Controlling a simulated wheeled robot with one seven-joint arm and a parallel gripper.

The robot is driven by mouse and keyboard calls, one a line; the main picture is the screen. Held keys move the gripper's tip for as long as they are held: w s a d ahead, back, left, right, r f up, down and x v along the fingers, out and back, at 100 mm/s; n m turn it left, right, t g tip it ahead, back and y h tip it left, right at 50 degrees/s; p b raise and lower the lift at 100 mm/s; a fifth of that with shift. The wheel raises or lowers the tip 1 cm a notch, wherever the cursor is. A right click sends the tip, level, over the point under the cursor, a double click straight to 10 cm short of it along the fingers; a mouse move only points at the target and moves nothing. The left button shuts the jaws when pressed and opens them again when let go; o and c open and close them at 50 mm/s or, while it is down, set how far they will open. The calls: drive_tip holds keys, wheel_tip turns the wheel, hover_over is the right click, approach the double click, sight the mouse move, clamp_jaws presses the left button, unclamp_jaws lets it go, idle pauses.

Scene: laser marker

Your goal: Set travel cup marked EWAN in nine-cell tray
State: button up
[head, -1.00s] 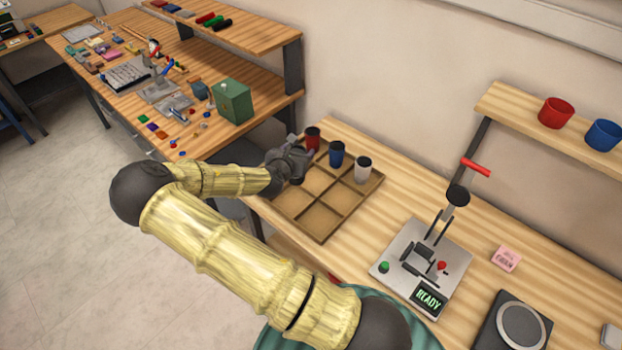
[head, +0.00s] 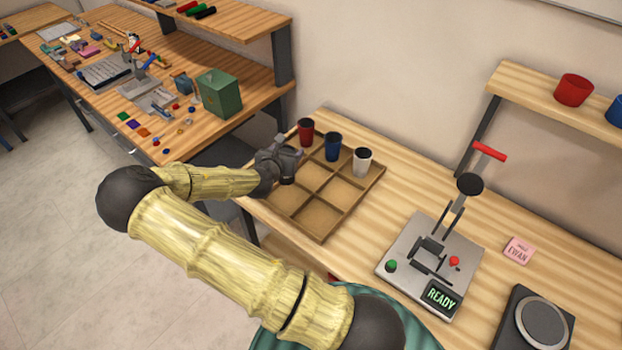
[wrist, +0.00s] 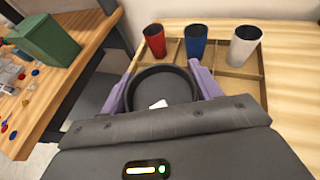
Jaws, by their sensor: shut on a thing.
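The nine-cell tray (head: 322,238) is a wooden grid on the bench. A red cup (head: 305,132), a blue cup (head: 332,147) and a white cup (head: 361,162) stand upright in its far row. My gripper (head: 287,162) is at the tray's left side, near the red cup. In the wrist view its purple fingers (wrist: 165,92) are shut around a dark round-rimmed cup (wrist: 163,77). A small white patch shows within the rim. No name can be read on the held cup. Its base and its height above the tray are hidden.
The laser marker (head: 430,265) shows READY right of the tray. A pink EWAN card (head: 518,250) lies beyond it, and a round-plated device (head: 540,322) nearer. A shelf (head: 535,95) holds red and blue cups. The tray's middle and near cells look empty.

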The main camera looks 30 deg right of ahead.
drive_tip(key=shift+f+p, duration=0.55)
drive_tip(key=shift+f, duration=2.55)
drive_tip(key=shift+f+p, duration=0.4)
drive_tip(key=shift+f, duration=1.45)
drive_tip(key=shift+f, duration=0.15)
drive_tip(key=o, duration=0.7)
drive_tip(key=shift+c, duration=0.2)
